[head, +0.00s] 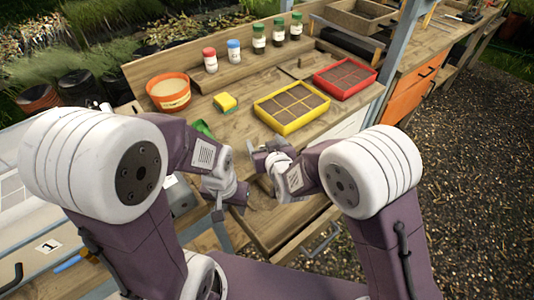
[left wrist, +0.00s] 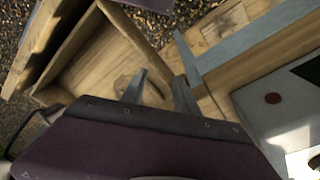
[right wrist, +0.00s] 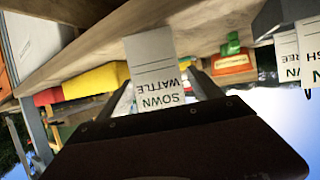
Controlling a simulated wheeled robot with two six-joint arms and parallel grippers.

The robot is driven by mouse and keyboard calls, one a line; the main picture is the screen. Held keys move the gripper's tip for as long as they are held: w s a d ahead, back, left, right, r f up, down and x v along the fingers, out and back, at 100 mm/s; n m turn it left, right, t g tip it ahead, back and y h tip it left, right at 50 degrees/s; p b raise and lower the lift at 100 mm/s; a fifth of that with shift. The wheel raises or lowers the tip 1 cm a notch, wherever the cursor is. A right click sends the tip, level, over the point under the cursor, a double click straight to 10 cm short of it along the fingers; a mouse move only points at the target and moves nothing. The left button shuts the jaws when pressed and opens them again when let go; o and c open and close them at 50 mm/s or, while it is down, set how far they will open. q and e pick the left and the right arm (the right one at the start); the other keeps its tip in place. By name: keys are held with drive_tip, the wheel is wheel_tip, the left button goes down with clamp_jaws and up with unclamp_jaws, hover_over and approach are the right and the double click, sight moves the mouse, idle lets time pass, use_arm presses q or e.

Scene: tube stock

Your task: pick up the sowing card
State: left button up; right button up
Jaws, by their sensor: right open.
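The sowing card (right wrist: 155,75) is white and printed "SOWN WATTLE"; it shows upside down in the right wrist view, at the edge of a wooden board. My right gripper (right wrist: 163,90) is open, with one finger on each side of the card's printed end. In the head view my right gripper (head: 268,158) is by the bench's front edge, and I cannot make out the card there. My left gripper (head: 230,198) is lower and nearer; in the left wrist view it is open and empty (left wrist: 160,88) above a wooden drawer.
On the bench stand a yellow tray (head: 262,112), a red tray (head: 350,64), an orange pot (head: 170,102), a yellow sponge (head: 224,102) and several bottles. An open drawer (head: 262,238) juts out below.

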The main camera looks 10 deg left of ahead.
drive_tip(key=shift+s, duration=0.1)
drive_tip(key=c, duration=1.5)
drive_tip(key=shift+r, duration=0.5)
drive_tip(key=w+d+r, duration=0.1)
drive_tip(key=d+r, duration=0.2)
drive_tip(key=w+d+r, duration=0.1)
drive_tip(key=d+r, duration=0.2)
drive_tip(key=d, duration=0.1)
drive_tip(key=w+d+r+p, duration=0.1)
drive_tip(key=w+d+r, duration=0.1)
drive_tip(key=d+r, duration=0.2)
